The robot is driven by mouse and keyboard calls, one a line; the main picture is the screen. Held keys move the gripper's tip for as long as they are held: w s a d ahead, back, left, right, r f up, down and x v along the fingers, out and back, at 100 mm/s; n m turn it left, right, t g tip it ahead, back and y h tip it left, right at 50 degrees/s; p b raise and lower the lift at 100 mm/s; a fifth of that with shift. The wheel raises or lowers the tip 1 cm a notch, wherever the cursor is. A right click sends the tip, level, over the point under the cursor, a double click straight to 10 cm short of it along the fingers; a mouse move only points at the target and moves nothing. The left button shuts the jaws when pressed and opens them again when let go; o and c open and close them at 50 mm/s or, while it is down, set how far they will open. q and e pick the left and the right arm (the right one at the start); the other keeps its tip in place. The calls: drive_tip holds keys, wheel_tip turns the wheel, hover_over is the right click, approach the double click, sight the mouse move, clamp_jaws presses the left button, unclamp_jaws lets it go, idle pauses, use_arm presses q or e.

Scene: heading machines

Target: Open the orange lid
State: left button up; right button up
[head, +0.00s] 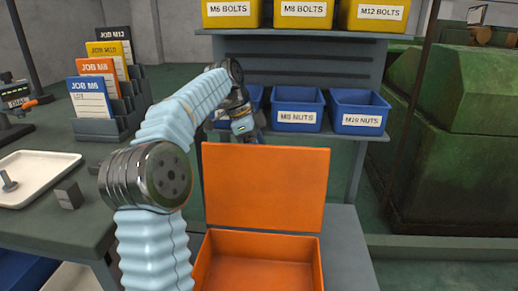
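The orange lid (266,187) stands upright, swung open at the back of an orange box (205,262). The box's open inside shows at the bottom of the head view, and its visible part looks empty. My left arm reaches up and over from the lower left. My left gripper (246,132) is just behind the lid's top edge, near its left part. Its fingertips are hidden by the lid, so I cannot tell whether it touches the lid or is open. My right gripper is not in view.
Behind the lid is a rack with blue nut bins (297,110) and yellow bolt bins (306,14). On the left bench are job cards (90,97), a white tray (40,172) and a small metal block (69,194). A green machine (450,150) stands at the right.

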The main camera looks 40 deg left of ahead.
use_arm(q)
drive_tip(key=p+v, duration=0.1)
drive_tip(key=v, duration=0.6)
drive_tip(key=shift+r+p, duration=0.25)
drive_tip(key=shift+p, duration=0.05)
